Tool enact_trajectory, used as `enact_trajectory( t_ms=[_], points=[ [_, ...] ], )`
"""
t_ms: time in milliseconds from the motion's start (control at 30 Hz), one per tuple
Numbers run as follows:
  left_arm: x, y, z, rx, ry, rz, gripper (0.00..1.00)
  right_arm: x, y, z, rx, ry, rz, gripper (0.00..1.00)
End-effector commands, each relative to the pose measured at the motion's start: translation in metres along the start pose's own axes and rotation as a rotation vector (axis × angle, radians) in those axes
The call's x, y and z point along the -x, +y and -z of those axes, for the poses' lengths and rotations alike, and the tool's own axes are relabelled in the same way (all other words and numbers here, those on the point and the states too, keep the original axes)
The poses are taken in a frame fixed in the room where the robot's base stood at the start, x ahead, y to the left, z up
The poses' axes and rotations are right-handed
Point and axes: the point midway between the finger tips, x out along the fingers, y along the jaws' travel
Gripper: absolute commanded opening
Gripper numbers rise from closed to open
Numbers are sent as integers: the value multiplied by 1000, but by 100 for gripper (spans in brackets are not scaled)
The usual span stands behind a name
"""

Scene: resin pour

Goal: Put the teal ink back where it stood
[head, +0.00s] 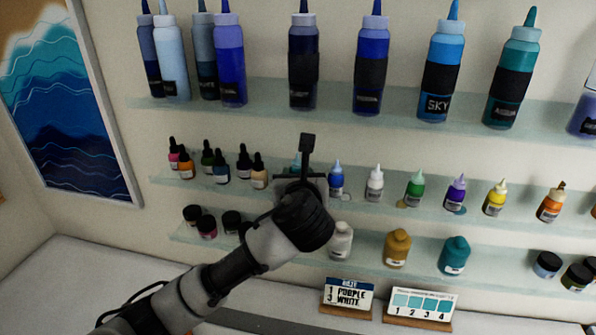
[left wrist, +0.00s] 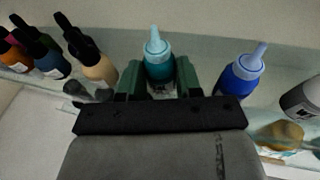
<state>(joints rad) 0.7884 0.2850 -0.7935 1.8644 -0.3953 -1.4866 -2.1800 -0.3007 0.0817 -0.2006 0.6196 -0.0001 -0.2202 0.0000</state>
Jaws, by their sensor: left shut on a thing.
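The teal ink (left wrist: 158,68) is a small bottle with a pale teal nozzle cap. It stands upright between the two fingers of my left gripper (left wrist: 158,82), which is shut on it. In the head view my left gripper (head: 303,172) is at the middle glass shelf (head: 400,198) and hides most of the bottle. I cannot tell whether the bottle's base touches the shelf. A blue ink (left wrist: 241,72) stands just right of it, also in the head view (head: 336,181). My right gripper is not in view.
Dark-capped dropper bottles (head: 258,176) stand left of the gripper. White (head: 375,185) and green (head: 415,190) inks stand farther right. Large bottles (head: 303,62) line the upper shelf. Jars (head: 397,248) stand on the lower shelf, above a label card (head: 348,295) and a swatch card (head: 421,303).

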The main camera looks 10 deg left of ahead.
Motion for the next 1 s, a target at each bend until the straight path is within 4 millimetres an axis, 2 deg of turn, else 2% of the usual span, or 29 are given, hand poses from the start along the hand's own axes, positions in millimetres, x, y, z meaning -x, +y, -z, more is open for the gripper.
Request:
enact_trajectory(
  t_ms=[33, 67, 500, 533, 700, 1000],
  points=[
    [-2, 0, -3, -1, 1, -3, 12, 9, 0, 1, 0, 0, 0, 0],
    [-2, 0, -1, 0, 0, -2, 12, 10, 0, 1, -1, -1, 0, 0],
    [-5, -1, 7, 1, -2, -1, 12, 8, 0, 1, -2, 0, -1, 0],
    [-5, -1, 7, 1, -2, -1, 36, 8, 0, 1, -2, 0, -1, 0],
    [-5, -1, 7, 1, -2, -1, 60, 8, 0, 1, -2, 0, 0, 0],
    [-4, -1, 2, 3, -3, 0, 60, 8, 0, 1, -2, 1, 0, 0]
  ],
)
